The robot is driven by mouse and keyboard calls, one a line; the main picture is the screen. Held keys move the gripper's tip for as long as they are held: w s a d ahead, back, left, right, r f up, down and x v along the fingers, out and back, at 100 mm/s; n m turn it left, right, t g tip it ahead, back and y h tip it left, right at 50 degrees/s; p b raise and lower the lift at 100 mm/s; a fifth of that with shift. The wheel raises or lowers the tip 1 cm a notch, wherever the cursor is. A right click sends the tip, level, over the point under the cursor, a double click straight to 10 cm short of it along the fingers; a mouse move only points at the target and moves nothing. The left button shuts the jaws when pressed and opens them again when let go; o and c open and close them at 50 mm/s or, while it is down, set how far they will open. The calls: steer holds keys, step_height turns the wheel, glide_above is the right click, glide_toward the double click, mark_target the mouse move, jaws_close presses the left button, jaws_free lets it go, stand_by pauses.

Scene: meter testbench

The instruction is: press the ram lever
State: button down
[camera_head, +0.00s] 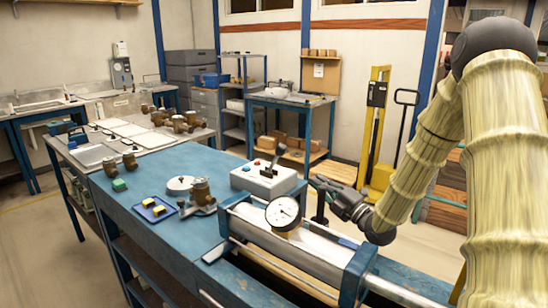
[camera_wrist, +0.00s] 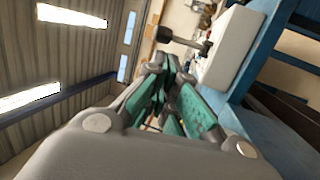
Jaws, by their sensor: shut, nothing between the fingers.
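The ram lever (camera_head: 275,161) is a short rod with a dark knob, standing up from the pale control box (camera_head: 263,180). The box has red and blue buttons on its top. In the wrist view the lever (camera_wrist: 186,41) juts from the side of the box (camera_wrist: 232,50), just beyond my fingertips. My gripper (camera_head: 316,182) is shut and empty, to the right of the box and lever. In the wrist view its grey and green fingers (camera_wrist: 157,66) point toward the lever, apparently without touching it.
A clamped cylinder with a round dial gauge (camera_head: 283,212) lies in front of my gripper. A blue tray (camera_head: 143,212) with yellow pieces and a brass meter (camera_head: 201,191) stand to the left on the blue bench (camera_head: 135,187). A yellow pallet truck (camera_head: 375,130) stands behind.

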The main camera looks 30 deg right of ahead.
mark_target(281, 152)
steer(key=shift+w, duration=0.15)
steer(key=p+x, duration=0.3)
steer(key=x, duration=1.1)
steer(key=shift+r, duration=0.15)
steer(key=shift+w, duration=0.15)
